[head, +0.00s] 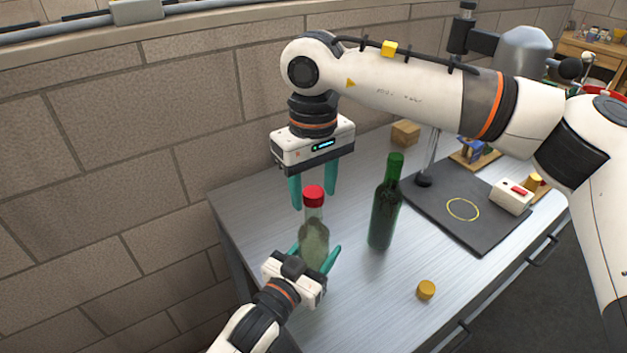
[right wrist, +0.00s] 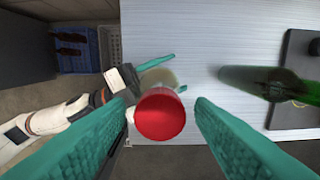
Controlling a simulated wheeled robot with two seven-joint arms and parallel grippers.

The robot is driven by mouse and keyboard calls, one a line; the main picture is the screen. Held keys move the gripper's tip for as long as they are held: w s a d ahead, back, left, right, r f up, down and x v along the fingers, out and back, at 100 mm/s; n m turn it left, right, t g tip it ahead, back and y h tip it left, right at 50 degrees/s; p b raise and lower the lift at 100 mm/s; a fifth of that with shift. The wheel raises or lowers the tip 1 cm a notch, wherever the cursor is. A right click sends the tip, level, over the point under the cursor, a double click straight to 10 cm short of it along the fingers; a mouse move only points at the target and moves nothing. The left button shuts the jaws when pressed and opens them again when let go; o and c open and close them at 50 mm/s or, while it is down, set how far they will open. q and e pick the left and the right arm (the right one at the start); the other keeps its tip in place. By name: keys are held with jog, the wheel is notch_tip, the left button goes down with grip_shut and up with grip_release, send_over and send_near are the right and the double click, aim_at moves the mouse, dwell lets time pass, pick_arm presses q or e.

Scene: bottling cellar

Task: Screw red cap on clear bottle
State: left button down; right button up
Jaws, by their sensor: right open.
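The clear bottle (head: 314,240) stands upright near the left end of the table, with dull greenish contents visible through its wall. The red cap (head: 313,196) sits on top of its neck; how far it is threaded cannot be seen. In the right wrist view, the red cap (right wrist: 160,115) hides much of the bottle. My left gripper (head: 316,252) is low at the bottle, its teal fingers on both sides of the body, shut on it. My right gripper (head: 314,199) points down from above, open, with its fingers on either side of the cap and gaps showing (right wrist: 163,103).
A green bottle (head: 385,205) stands just right of the clear bottle. A yellow cap (head: 426,290) lies near the table's front. A dark mat (head: 480,226) with a yellow ring and a white box (head: 511,196) are to the right. A block wall runs behind the table.

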jog(key=c, duration=1)
jog(key=m, duration=0.5)
jog(key=shift+m, duration=0.3)
jog(key=m, duration=0.3)
jog(key=shift+m, duration=0.3)
jog(key=m, duration=1.3)
jog(key=shift+m, duration=0.4)
jog(key=m, duration=0.5)
jog(key=shift+m, duration=0.4)
jog(key=m, duration=1.1)
jog(key=shift+f+m, duration=0.1)
jog(key=shift+m, duration=0.3)
jog(key=m, duration=0.4)
jog(key=shift+m, duration=0.3)
jog(key=o, duration=1.1)
